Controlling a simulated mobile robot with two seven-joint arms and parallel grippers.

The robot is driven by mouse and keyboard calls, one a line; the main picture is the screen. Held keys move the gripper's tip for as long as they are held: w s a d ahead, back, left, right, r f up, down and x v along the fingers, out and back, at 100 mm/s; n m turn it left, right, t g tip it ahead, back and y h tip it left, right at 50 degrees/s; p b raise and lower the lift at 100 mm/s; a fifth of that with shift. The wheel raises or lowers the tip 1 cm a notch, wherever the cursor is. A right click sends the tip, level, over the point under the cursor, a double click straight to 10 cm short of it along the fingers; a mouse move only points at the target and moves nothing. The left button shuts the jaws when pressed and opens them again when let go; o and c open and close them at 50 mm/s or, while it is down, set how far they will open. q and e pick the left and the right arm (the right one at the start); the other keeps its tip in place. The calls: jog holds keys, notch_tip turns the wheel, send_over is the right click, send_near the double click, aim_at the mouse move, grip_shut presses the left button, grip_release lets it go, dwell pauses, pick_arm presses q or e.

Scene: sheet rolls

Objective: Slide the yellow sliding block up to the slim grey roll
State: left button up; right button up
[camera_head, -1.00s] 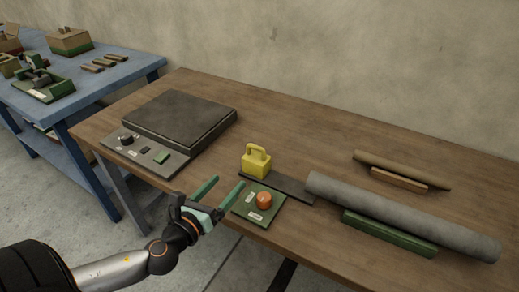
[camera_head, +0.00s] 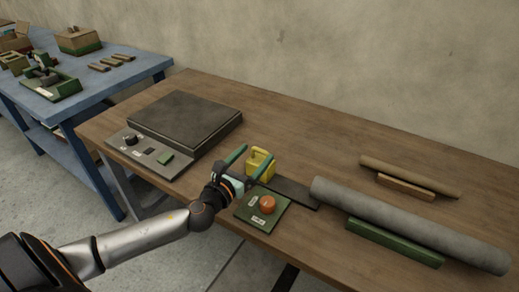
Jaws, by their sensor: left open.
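The yellow sliding block (camera_head: 261,164), with a handle on top, stands at the left end of a dark flat track (camera_head: 293,193) on the wooden table. The grey roll (camera_head: 400,222) lies past the track's right end, on a green support. The block is apart from it. Part of the block is hidden by the right finger. I cannot tell whether the fingers touch it. My right gripper is not in view.
A green panel with an orange button (camera_head: 267,204) lies just in front of the track. A dark-topped scale-like device (camera_head: 187,118) stands to the left. A thinner brown roll (camera_head: 410,176) lies behind the grey one. Bare table lies behind the track.

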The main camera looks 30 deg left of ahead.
aim_at(258, 151)
pick_arm(q)
jog(key=shift+w, duration=1.55)
jog(key=shift+c, duration=0.2)
jog(key=shift+a, duration=0.1)
grip_shut()
